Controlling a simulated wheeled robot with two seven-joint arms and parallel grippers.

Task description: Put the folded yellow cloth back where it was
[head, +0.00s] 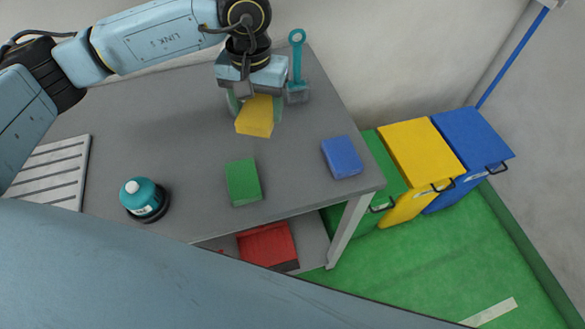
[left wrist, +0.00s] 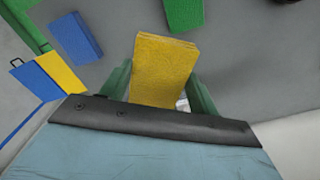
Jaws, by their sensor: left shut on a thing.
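The folded yellow cloth (head: 255,117) is held between the fingers of my left gripper (head: 254,106), over the back part of the grey table. In the left wrist view the yellow cloth (left wrist: 162,68) sticks out from between the two green fingers (left wrist: 160,90). I cannot tell whether it touches the table top. A folded green cloth (head: 243,182) lies on the table nearer the front edge. A folded blue cloth (head: 342,157) lies near the right edge. My right gripper is not in view.
A teal tool with a ring handle (head: 297,58) stands beside my left gripper. A teal round container (head: 143,197) and a slatted tray (head: 54,168) are on the left. Yellow (head: 422,155) and blue (head: 472,144) bins stand right of the table. The grey table (head: 190,125) is bare mid-left.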

